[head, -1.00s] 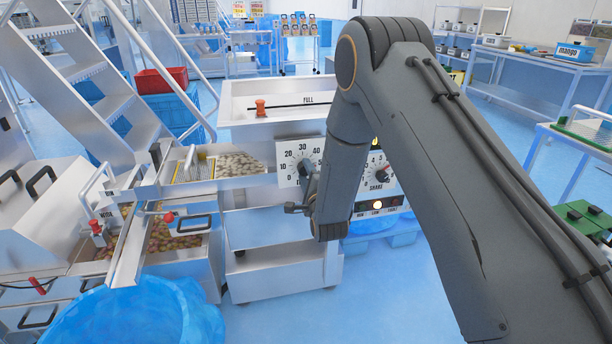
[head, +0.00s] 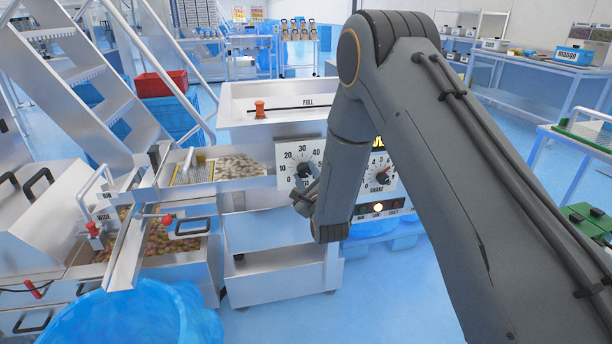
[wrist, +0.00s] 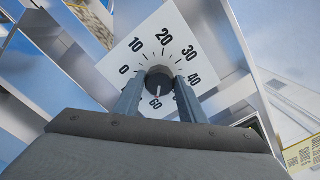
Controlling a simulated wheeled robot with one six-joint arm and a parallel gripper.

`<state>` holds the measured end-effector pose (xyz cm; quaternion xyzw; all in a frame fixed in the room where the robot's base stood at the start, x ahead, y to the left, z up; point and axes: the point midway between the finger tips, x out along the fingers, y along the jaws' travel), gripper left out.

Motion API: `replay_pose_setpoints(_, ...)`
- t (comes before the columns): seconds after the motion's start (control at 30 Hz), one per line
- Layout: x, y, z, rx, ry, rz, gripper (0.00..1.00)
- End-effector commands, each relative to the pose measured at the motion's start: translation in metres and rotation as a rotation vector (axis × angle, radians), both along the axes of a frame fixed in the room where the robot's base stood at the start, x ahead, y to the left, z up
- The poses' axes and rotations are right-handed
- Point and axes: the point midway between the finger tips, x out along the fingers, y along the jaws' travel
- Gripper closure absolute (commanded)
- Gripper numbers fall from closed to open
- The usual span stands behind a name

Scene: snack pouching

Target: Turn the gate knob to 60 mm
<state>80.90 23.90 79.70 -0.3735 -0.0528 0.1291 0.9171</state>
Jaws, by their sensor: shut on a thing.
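The gate knob (wrist: 160,77) is a dark round knob on a white dial plate (wrist: 184,30) marked in tens from 0 to 60. In the wrist view my gripper (wrist: 160,86) has one finger on each side of the knob and is shut on it. A white mark on the knob's lower side points down toward the 60 numeral; exact alignment is hard to tell. The fingers hide the 50. In the head view the dial plate (head: 283,155) is on the machine front, and my arm covers its right part.
A second dial labelled SHAKE (head: 379,178) sits right of my wrist, with a panel of lamps (head: 378,208) below. The hopper (head: 240,103) with an orange-handled slider (head: 260,109) stands above. Metal chutes (head: 130,250) and a blue-lined bin (head: 140,318) are at left.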

Motion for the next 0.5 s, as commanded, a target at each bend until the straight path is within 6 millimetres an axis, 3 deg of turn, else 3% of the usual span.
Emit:
replay_pose_setpoints(0.37, -0.0002, -0.0007, -0.0009, 0.004, 0.003, -0.001, 0.86)
replay_pose_setpoints(0.4, -0.0002, -0.0007, -0.0009, 0.004, 0.003, -0.001, 0.58)
replay_pose_setpoints(0.5, -0.0003, -0.0004, -0.0008, 0.004, 0.003, -0.001, 0.44)
